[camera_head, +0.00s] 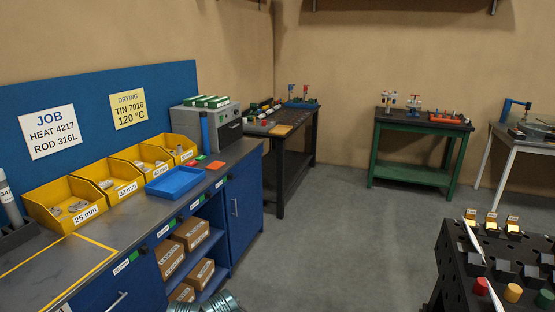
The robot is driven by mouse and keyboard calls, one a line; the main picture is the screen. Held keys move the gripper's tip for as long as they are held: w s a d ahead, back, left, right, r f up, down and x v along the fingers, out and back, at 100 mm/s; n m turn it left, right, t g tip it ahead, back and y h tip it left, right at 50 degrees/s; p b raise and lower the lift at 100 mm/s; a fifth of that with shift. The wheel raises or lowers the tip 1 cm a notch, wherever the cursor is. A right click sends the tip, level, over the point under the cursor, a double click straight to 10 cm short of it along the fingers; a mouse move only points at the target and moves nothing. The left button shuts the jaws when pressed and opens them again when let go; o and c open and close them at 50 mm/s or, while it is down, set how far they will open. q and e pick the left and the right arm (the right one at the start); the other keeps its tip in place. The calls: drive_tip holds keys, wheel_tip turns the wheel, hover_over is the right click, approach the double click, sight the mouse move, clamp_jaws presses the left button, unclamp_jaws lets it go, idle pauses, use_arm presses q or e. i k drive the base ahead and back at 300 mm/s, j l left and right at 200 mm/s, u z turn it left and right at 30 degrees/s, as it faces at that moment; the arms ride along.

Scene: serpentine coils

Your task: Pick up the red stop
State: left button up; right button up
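A small red round-topped piece (481,286), which looks like the red stop, stands on the black perforated fixture table (455,262) at the lower right. A yellow piece (513,292) and a green piece (545,298) stand in a row to its right. A thin white slanted strip passes close beside the red piece; I cannot tell what it is. Neither of my grippers can be made out in this view.
A workbench (130,222) with yellow bins (62,218) and a blue tray (165,190) runs along the left. A black table (283,180), a green table (418,174) and a white-legged table (500,170) stand farther back. The grey floor (345,240) between is clear.

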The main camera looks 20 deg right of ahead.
sight(480, 289)
drive_tip(key=i+z, duration=0.15)
drive_tip(key=z, duration=0.35)
drive_tip(key=i+j+z, duration=0.1)
drive_tip(key=z, duration=0.4)
drive_tip(key=i+j+z, duration=0.1)
drive_tip(key=z, duration=0.4)
drive_tip(key=i+j+z, duration=0.15)
drive_tip(key=z, duration=0.35)
drive_tip(key=i+j+z, duration=0.2)
drive_tip(key=z, duration=0.3)
drive_tip(key=i+j+z, duration=0.15)
drive_tip(key=j+z, duration=0.8)
drive_tip(key=i+l, duration=0.05)
